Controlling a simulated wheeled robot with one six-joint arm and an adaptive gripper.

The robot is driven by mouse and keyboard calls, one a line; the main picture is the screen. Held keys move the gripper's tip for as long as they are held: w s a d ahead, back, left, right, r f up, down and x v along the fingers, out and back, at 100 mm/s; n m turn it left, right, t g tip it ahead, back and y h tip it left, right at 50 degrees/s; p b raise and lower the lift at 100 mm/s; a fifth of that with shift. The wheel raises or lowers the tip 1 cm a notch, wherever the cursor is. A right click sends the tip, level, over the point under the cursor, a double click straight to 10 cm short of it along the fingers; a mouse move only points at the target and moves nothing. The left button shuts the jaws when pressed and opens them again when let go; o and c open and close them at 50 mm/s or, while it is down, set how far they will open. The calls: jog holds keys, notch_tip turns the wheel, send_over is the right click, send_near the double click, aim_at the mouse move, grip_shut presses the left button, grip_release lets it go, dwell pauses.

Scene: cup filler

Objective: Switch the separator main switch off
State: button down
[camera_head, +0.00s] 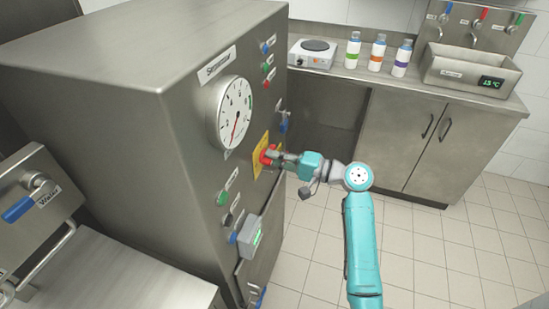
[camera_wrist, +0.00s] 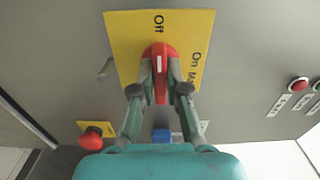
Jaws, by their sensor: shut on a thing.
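The separator (camera_head: 160,110) is a large steel cabinet. On its front is a yellow plate (camera_head: 260,166) with a red rotary main switch (camera_head: 267,156). In the wrist view the yellow plate (camera_wrist: 125,30) reads "Off" at its top and "On" at its right. The red switch handle (camera_wrist: 160,55) has a white mark that points up toward "Off". My gripper (camera_head: 276,158) reaches the switch from the right. In the wrist view the fingers (camera_wrist: 160,90) are shut on the red handle, one on each side. They hide part of the handle and the plate's lower edge.
A round gauge (camera_head: 234,114) sits above the switch, with coloured buttons (camera_head: 267,67) near it. A red mushroom button (camera_wrist: 90,138) is lower left in the wrist view. A counter (camera_head: 420,93) with bottles stands behind. The tiled floor (camera_head: 430,245) at right is clear.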

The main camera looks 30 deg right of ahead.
jog(key=c, duration=1.2)
grip_release()
jog(key=v, duration=1.2)
